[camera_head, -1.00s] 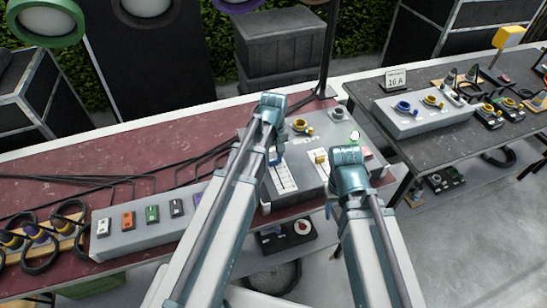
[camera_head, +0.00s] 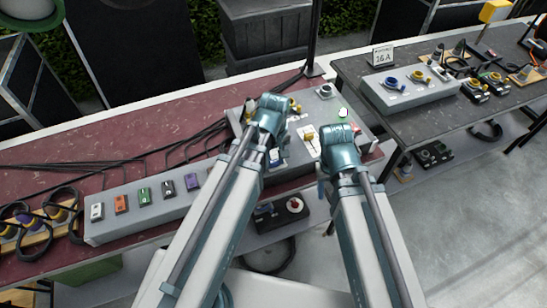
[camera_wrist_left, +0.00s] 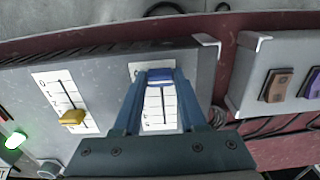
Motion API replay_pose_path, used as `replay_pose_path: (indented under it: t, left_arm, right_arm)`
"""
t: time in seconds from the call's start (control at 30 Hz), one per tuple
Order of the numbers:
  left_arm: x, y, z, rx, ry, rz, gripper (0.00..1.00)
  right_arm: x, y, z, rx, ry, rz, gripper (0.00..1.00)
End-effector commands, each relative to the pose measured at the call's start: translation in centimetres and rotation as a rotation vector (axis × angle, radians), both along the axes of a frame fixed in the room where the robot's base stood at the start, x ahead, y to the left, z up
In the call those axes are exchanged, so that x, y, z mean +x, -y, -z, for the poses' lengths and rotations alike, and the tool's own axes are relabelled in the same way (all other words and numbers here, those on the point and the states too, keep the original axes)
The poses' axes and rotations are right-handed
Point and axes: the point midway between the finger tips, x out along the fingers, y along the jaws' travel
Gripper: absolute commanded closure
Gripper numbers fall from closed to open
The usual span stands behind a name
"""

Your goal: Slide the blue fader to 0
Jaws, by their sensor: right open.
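The blue fader cap (camera_wrist_left: 160,76) shows in the left wrist view at the upper end of its slot, on a white scale plate (camera_wrist_left: 160,112). My left gripper (camera_wrist_left: 160,80) has one finger on each side of the cap, and both appear to touch it. In the head view my left gripper (camera_head: 272,157) is over the grey console (camera_head: 300,168) and hides most of this fader. A yellow fader (camera_wrist_left: 73,117) sits on its own scale beside it; the scale figures are too small to read surely. My right gripper (camera_head: 322,186) is open and empty at the console's front edge.
A grey strip box (camera_head: 130,222) with coloured switches stands left of the console on the dark red table (camera_head: 110,145). Black cables lie behind it. A green light (camera_head: 343,113) glows on the console. A dark table (camera_head: 440,120) with connectors stands to the right.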

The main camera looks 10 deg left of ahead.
Motion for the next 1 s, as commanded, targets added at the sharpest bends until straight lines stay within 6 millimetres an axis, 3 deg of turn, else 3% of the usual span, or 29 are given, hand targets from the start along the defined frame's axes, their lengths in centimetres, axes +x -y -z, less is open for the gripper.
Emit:
replay_pose_path:
  t: [0.03, 0.17, 0.63, 1.0]
  left_arm:
    - [-0.4, 0.2, 0.1, -0.004, -0.008, 0.002, 0.51]
    - [-0.3, 0.1, 0.1, -0.003, -0.006, 0.002, 0.30]
    - [-0.2, 0.0, -0.6, -0.002, -0.002, 0.001, 0.30]
    - [-0.1, 0.0, -5.0, -0.002, -0.002, 0.001, 0.30]
  right_arm:
    - [0.0, 0.0, 0.1, 0.000, 0.000, 0.000, 0.50]
    - [0.0, 0.0, 0.1, 0.000, 0.000, 0.000, 0.50]
    - [0.0, 0.0, -0.6, 0.000, 0.000, 0.000, 0.50]
    - [0.0, 0.0, -5.0, 0.000, 0.000, -0.001, 0.50]
